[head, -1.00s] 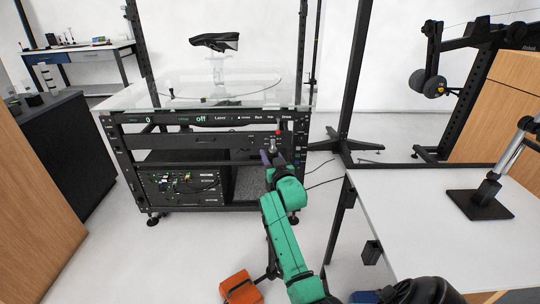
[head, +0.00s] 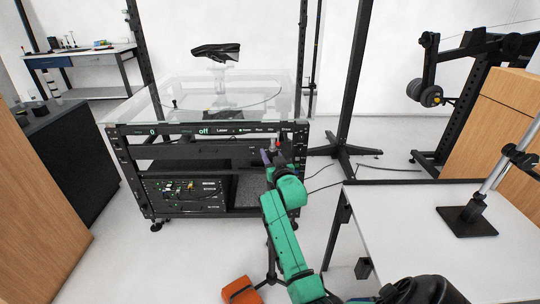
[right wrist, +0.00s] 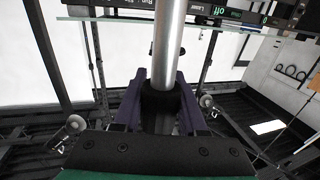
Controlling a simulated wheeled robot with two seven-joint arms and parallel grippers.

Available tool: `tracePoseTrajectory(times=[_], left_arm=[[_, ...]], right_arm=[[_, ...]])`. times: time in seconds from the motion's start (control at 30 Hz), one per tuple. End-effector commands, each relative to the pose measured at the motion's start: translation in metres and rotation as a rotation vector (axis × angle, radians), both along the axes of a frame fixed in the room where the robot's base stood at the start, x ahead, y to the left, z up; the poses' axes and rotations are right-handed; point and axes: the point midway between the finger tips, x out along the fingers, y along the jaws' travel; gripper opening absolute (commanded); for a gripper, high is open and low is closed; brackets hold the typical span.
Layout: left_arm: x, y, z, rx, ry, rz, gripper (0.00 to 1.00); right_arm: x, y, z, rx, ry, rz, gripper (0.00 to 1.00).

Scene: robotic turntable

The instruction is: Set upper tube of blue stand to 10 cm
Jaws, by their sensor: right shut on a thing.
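My right gripper (head: 271,156) is in front of the black rack. In the right wrist view, its purple fingers (right wrist: 161,95) stand on both sides of a black collar (right wrist: 160,103) at the end of a silver tube (right wrist: 168,45), and are shut on it. In the head view a small silver piece with a red part (head: 275,144) shows just beyond the fingertips. Black tripod legs (head: 271,270) show on the floor beside my green arm. I cannot tell if they belong to the held tube. No blue stand is clearly visible. My left gripper is out of view.
The rack (head: 205,143) carries a clear-topped turntable and a display reading "off". A white table (head: 410,220) with a black-based clamp stand (head: 467,221) is at right. An orange object (head: 240,291) lies on the floor. A dark cabinet (head: 75,150) is at left.

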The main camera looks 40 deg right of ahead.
Motion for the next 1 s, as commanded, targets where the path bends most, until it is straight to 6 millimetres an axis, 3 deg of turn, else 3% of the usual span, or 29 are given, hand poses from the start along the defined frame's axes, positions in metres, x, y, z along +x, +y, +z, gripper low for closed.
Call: tracePoseTrajectory(times=[0.03, 0.07, 0.4, 0.43, 0.5, 0.87, 1.0], left_arm=[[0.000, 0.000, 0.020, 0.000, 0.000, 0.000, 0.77], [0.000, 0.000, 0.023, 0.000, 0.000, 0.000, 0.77], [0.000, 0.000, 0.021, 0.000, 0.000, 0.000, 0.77], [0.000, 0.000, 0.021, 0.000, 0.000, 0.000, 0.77], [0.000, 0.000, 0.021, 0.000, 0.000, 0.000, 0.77], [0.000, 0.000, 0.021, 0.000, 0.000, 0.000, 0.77], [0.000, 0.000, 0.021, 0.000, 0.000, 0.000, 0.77]], right_arm=[[0.000, -0.001, 0.028, -0.009, -0.016, -0.001, 0.00], [0.000, -0.001, 0.031, -0.009, -0.016, -0.001, 0.00], [0.000, -0.001, 0.031, -0.009, -0.018, -0.001, 0.00], [0.000, -0.001, 0.030, -0.010, -0.017, -0.001, 0.45], [0.000, -0.001, 0.030, -0.009, -0.016, -0.001, 0.71], [-0.002, 0.001, 0.026, -0.006, -0.009, 0.000, 0.71], [-0.018, 0.007, 0.025, -0.007, -0.008, 0.000, 0.71]])
